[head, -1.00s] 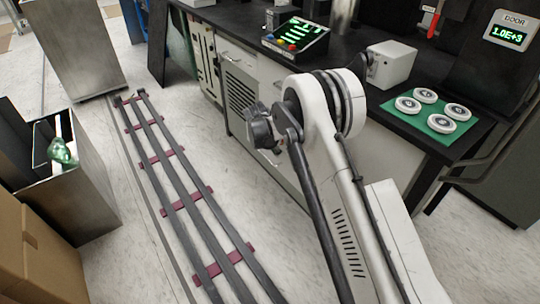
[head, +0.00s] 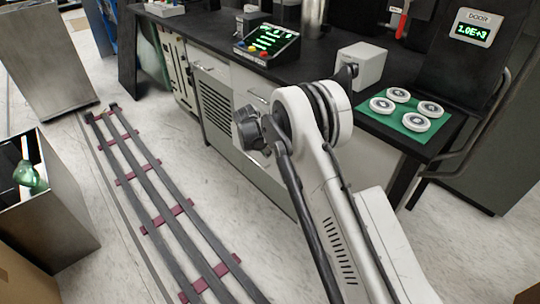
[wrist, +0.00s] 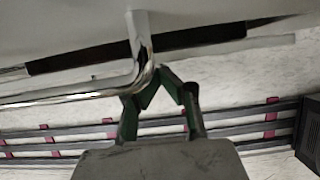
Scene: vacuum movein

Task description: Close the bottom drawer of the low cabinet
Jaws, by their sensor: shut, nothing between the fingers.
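The low cabinet (head: 262,165) stands under the black counter in the head view, with pale fronts and a vented panel. My arm covers part of its fronts, and I cannot tell there how far the bottom drawer is out. In the wrist view, a chrome bar handle (wrist: 75,98) runs below a pale front (wrist: 75,22), with a dark strip along it. I cannot tell which drawer this is. My gripper (wrist: 164,76) has green fingers that meet at the tips, empty, close beside the handle's bent end. Contact is unclear. The gripper is not visible in the head view.
Dark rails with red crosspieces (head: 165,215) run along the floor at left. A metal bin (head: 60,210) with a green object stands left of them. A green mat (head: 395,122) with white discs, a control box (head: 267,42) and a white box (head: 362,66) are on the counter.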

